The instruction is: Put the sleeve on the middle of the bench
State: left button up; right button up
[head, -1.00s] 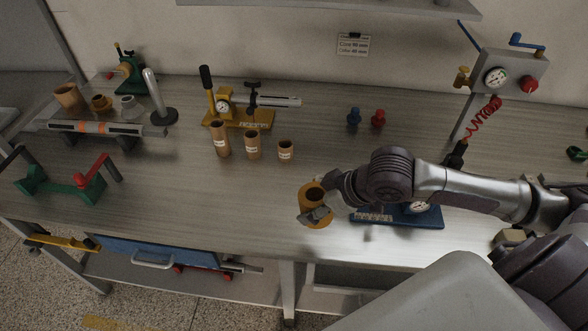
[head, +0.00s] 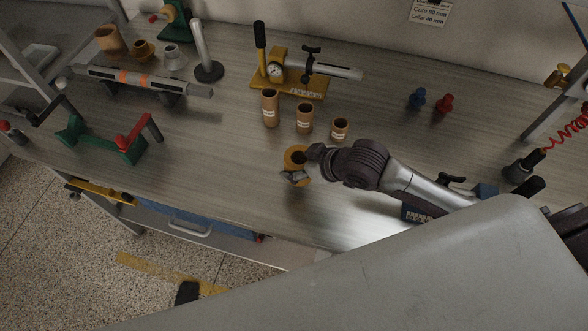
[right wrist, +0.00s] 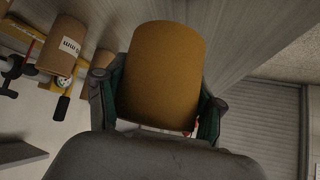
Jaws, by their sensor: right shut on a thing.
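My right gripper (head: 297,174) is shut on an ochre sleeve (head: 294,156), whose open top faces up in the head view. It is over the front part of the bench (head: 225,165), in front of a row of labelled brown tubes. I cannot tell for sure whether the sleeve touches the bench top. In the right wrist view the sleeve (right wrist: 162,75) fills the space between the two fingers (right wrist: 156,112), which press its sides. My left gripper is not in view.
Three labelled brown tubes (head: 304,118) stand just behind the sleeve. Behind them is a yellow-based gauge device (head: 290,85). A green stand with a red handle (head: 110,140) is at the left. Blue and red pegs (head: 430,102) stand back right. Bare bench lies left of the sleeve.

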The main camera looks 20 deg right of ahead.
jog(key=shift+w+a+f, duration=0.2)
jog(key=shift+a+f, duration=0.15)
jog(key=shift+a, duration=0.3)
notch_tip(320, 180, down, 3)
jog(key=shift+s+f+p, duration=0.1)
jog(key=shift+p, duration=0.25)
jog(key=shift+f, duration=0.45)
jog(key=shift+f, duration=0.1)
jog(key=o, duration=1.3)
jog(key=shift+c, duration=0.2)
jog(key=v, duration=1.2)
jog(key=shift+b, duration=0.45)
